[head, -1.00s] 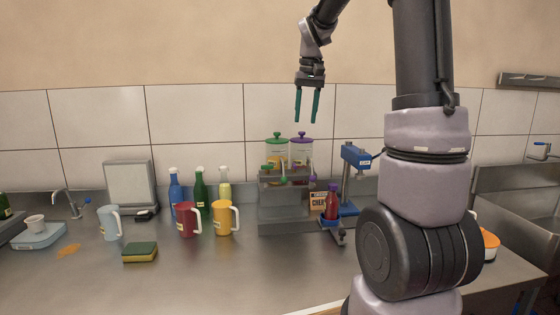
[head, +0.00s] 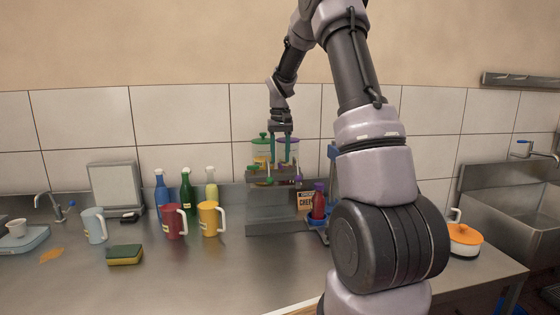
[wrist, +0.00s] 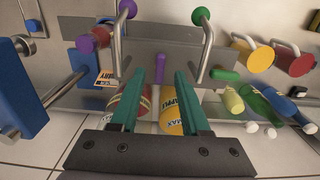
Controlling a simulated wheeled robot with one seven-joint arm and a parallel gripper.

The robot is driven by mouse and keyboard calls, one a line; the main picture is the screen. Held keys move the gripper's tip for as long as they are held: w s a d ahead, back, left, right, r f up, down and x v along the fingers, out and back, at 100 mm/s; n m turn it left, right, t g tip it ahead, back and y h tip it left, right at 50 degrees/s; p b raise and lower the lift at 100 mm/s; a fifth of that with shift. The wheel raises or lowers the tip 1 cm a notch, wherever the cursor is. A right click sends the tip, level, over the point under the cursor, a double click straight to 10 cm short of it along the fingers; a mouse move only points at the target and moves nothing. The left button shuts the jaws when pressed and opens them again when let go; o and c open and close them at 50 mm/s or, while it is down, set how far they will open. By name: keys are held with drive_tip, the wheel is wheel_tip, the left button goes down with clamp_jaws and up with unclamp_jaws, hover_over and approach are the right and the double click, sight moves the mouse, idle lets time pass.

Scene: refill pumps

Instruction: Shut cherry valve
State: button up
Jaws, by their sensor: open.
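The refill pump stand (head: 275,205) is on the steel counter, with a green-lidded tank (head: 263,150) on the left and a purple-lidded tank (head: 294,152) on the right. Its front has green and purple knobs; which belongs to cherry I cannot tell for sure. The wrist view shows the purple knob (wrist: 101,37), green knob (wrist: 201,16), metal levers and a purple peg (wrist: 160,70). My gripper (head: 280,164) is open in front of the tanks, fingers pointing down. In the wrist view the peg shows between the fingertips (wrist: 160,78); contact is unclear.
A partly readable "CHE..." sign (head: 305,200) and a red bottle (head: 319,203) stand at the stand's right. A blue device (head: 333,160) is partly hidden by my arm. A yellow mug (head: 210,218), red mug (head: 174,221) and several bottles stand left.

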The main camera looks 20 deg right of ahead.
drive_tip(key=shift+f, duration=0.95)
clamp_jaws()
